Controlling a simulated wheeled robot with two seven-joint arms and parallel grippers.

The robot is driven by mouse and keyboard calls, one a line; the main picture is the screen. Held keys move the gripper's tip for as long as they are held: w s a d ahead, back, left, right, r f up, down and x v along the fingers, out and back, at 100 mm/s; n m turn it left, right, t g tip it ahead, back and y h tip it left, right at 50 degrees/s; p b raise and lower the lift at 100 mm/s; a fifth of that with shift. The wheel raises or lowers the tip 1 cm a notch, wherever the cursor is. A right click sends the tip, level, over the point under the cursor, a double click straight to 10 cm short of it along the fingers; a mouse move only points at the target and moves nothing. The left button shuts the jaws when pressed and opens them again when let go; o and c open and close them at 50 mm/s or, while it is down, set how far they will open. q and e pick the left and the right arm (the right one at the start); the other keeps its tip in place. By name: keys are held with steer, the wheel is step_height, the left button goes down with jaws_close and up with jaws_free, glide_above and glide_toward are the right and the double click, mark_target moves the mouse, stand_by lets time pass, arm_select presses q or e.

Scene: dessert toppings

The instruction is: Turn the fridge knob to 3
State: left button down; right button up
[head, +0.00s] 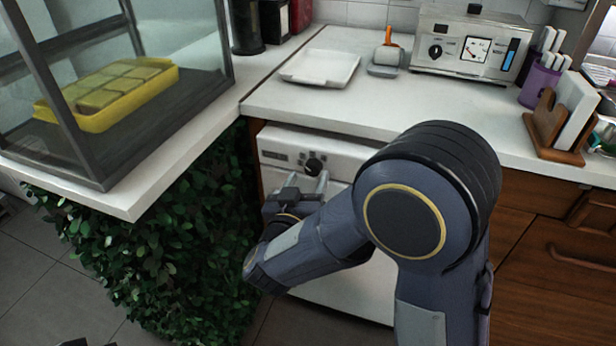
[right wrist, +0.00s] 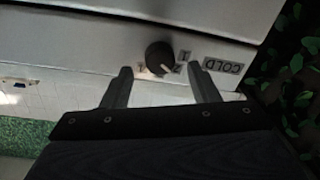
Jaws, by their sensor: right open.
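The fridge (head: 330,150) is a white front under the counter. Its round black knob (head: 313,166) is on the upper panel. My right gripper (head: 308,186) is open just in front of the panel, close to the knob. In the right wrist view, upside down, the knob (right wrist: 160,57) lies beyond and roughly between the two spread fingertips of my right gripper (right wrist: 158,78), with nothing held. A white mark on the knob points toward the lower right, near a digit that looks like 2. A COLD label (right wrist: 223,66) is beside it.
A leafy green hedge (head: 160,240) stands left of the fridge. The white counter (head: 300,105) overhangs above and carries a white tray (head: 320,67) and a toaster-oven-like appliance (head: 470,45). A glass case with a yellow tray (head: 125,105) is at left. Wooden drawers (head: 550,260) are at right.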

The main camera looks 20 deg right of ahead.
mark_target(313, 168)
steer(key=shift+x, duration=1.3)
steer(key=c, duration=1)
